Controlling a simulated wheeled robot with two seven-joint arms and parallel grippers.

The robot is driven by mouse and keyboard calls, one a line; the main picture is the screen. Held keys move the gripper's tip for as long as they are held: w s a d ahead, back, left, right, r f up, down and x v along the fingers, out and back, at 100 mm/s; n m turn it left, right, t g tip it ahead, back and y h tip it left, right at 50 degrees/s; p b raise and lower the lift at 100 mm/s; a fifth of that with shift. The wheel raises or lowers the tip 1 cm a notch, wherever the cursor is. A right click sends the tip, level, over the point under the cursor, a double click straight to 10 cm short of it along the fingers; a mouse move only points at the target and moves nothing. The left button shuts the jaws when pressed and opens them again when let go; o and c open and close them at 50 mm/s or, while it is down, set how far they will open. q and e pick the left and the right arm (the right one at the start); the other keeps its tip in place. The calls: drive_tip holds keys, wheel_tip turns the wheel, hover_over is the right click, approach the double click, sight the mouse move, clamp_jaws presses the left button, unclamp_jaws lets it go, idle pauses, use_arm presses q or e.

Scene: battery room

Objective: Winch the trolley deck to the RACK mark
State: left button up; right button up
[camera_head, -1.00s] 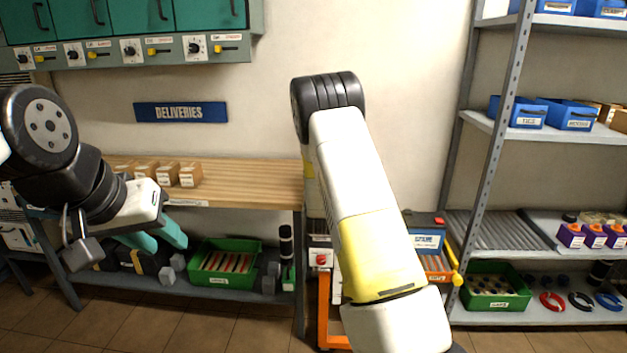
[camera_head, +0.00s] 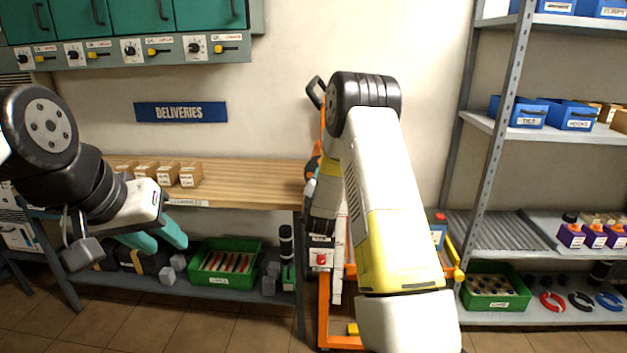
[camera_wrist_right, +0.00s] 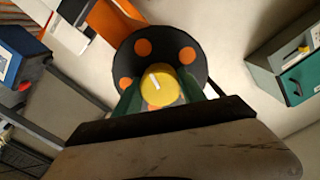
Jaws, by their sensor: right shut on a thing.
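The orange-framed trolley (camera_head: 324,310) stands by the bench, largely behind my right arm. In the right wrist view, my right gripper (camera_wrist_right: 160,92) has its green fingers shut on the yellow knob (camera_wrist_right: 158,80) of a black hand wheel (camera_wrist_right: 190,55) with orange dots. A dark and orange edge of the wheel (camera_head: 313,165) shows beside my right forearm in the head view, where that gripper is hidden. A blue box (camera_head: 438,232) sits at the trolley's right side. The deck is mostly covered, and I cannot make out the RACK mark. My left gripper (camera_head: 152,240) is open and empty before the bench.
The wooden bench (camera_head: 240,180) bears small boxes (camera_head: 190,175) at the left; a green crate (camera_head: 225,262) is on its lower shelf. A metal shelf rack (camera_head: 500,135) stands close on the right. Teal cabinets (camera_head: 130,15) hang at upper left. Tiled floor is clear in front.

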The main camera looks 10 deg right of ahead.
drive_tip(key=shift+f+m, duration=0.2)
drive_tip(key=shift+m, duration=0.1)
drive_tip(key=shift+s, duration=0.1)
drive_tip(key=o, duration=1.4)
drive_tip(key=shift+r, duration=0.1)
drive_tip(key=v, duration=0.7)
drive_tip(key=shift+s+a, duration=0.15)
drive_tip(key=shift+s, duration=0.2)
